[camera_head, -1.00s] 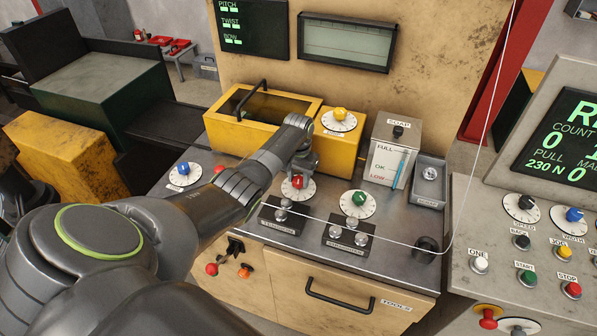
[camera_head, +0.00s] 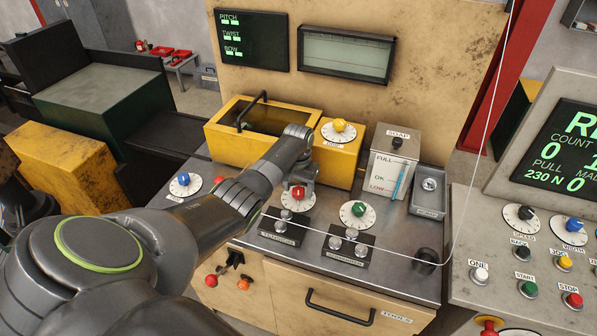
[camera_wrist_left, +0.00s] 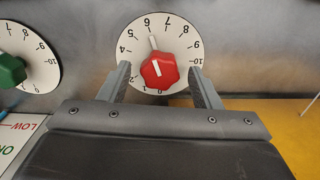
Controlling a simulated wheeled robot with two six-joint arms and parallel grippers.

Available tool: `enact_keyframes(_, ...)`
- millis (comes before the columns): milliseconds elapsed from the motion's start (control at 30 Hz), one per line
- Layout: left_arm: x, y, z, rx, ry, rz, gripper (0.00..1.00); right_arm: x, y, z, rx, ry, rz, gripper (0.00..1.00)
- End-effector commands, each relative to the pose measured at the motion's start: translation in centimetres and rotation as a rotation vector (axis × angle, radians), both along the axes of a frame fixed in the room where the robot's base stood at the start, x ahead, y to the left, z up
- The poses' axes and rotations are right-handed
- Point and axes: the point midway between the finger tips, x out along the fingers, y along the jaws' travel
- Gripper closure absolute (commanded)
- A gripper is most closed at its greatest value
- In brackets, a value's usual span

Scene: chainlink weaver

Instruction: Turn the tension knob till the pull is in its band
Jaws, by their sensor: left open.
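The red knob (camera_head: 298,194) sits on a white numbered dial on the machine's grey top; its name label is not readable. It also shows in the left wrist view (camera_wrist_left: 160,69), upside down, with its white pointer near 6. My left gripper (camera_head: 301,180) is just behind the red knob in the head view. In the wrist view my left gripper (camera_wrist_left: 160,74) is open, with one finger on each side of the knob and gaps between. The pull readout (camera_head: 547,174) on the right screen shows 230 N. My right gripper is out of view.
A green knob (camera_head: 358,210) stands right of the red one, a blue knob (camera_head: 184,180) left, a yellow knob (camera_head: 339,125) behind on a yellow box. Roller blocks (camera_head: 286,228) lie in front. A thin wire (camera_head: 470,190) runs across to the right. A soap box (camera_head: 395,160) stands behind.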

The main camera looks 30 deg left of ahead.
Motion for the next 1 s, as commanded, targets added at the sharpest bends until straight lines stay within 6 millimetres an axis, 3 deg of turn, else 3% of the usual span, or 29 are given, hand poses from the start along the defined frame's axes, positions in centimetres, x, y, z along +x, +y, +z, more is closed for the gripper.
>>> enact_keyframes(267,0.1,0.1,4.0,0.002,-0.007,-0.001,0.42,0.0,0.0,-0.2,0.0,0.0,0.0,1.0)
enact_keyframes(733,0.1,0.1,14.2,0.002,-0.005,-0.001,0.42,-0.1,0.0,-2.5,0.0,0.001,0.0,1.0)
enact_keyframes(800,0.0,0.0,15.7,0.001,-0.002,0.0,0.42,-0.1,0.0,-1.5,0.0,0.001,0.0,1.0)
enact_keyframes(1000,0.0,0.0,17.0,0.001,-0.001,0.0,0.42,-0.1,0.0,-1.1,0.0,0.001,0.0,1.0)
